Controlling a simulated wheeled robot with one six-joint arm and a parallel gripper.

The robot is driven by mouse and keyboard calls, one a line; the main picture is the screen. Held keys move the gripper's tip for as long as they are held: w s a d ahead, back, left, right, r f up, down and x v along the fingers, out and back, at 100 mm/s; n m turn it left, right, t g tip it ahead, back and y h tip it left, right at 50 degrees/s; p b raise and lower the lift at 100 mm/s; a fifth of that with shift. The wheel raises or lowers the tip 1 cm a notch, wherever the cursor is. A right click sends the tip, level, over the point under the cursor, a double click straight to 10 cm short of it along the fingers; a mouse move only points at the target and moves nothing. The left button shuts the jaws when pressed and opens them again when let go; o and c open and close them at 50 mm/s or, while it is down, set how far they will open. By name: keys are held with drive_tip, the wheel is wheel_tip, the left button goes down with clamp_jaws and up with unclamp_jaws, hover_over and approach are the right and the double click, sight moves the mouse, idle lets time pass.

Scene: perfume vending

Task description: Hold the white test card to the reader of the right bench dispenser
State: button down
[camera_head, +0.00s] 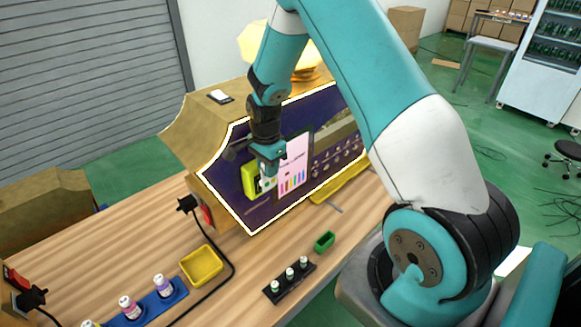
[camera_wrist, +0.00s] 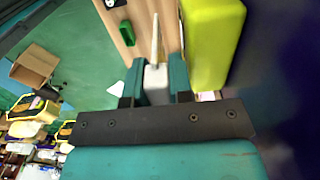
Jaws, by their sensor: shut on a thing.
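The bench dispenser (camera_head: 222,186) stands on the wooden bench, with a dark, white-edged front panel and a lit screen (camera_head: 293,165). Its yellow-green reader (camera_head: 249,180) sits left of the screen and shows as a box in the wrist view (camera_wrist: 213,45). My gripper (camera_head: 268,180) is in front of the panel, between reader and screen in the head view. It is shut on the white test card, seen nearly edge-on in the wrist view (camera_wrist: 155,45). The card stands beside the reader there, roughly parallel to its side. I cannot tell whether they touch.
A yellow tray (camera_head: 201,266), a blue rack with bottles (camera_head: 150,303), a black rack with small vials (camera_head: 289,281) and a green box (camera_head: 324,242) stand on the bench. A black cable (camera_head: 229,250) crosses it. Bare wood lies between them.

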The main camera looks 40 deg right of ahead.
drive_tip(key=s, duration=1)
drive_tip(key=shift+d, duration=0.15)
idle(0.4)
